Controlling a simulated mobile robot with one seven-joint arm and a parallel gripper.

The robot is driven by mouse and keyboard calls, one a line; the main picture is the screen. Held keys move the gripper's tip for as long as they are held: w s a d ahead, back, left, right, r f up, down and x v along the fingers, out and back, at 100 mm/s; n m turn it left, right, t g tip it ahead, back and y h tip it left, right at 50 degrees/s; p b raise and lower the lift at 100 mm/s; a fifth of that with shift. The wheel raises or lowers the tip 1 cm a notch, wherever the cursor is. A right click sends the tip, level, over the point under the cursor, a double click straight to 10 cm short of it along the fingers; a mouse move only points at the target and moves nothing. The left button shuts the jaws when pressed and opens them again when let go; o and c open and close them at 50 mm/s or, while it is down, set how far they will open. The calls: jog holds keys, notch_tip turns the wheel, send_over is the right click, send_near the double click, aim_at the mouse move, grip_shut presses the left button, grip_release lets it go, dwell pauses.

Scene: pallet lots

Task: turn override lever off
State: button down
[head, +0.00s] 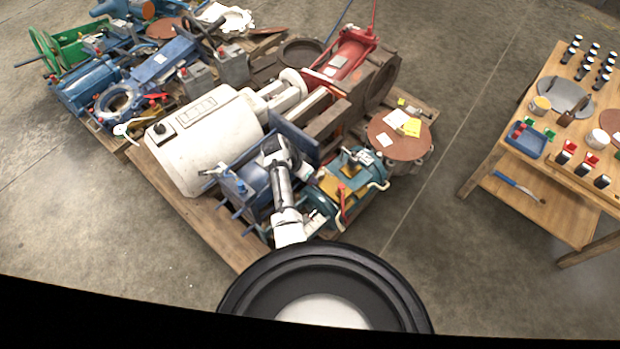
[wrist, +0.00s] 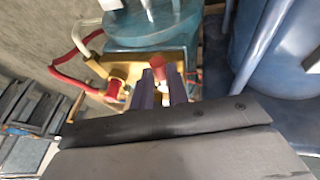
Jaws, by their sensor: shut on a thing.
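In the wrist view my gripper (wrist: 161,82) has its two dark fingers close together around a small red piece (wrist: 157,64), which looks like the end of the override lever. The piece stands over a yellow body (wrist: 188,57) below a teal machine (wrist: 140,28). The fingers hide most of the lever, so its angle is unclear. In the head view the teal machine (head: 320,184) with yellow parts sits at the pallet's near right, beside my bent arm. My fingers cannot be made out there.
A red curved handle (wrist: 62,66) and a cream pipe (wrist: 88,42) are close left of my fingers. A large white cylinder (head: 205,140) and a blue machine (head: 250,185) crowd the pallet. A wooden workbench (head: 540,165) stands right, across clear floor.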

dwell(0.3)
jog(key=c, duration=1.4)
grip_release()
jog(key=shift+o, duration=0.2)
jog(key=v, duration=1.3)
jog(key=shift+a+r+p, duration=0.2)
jog(key=shift+r+p, duration=0.15)
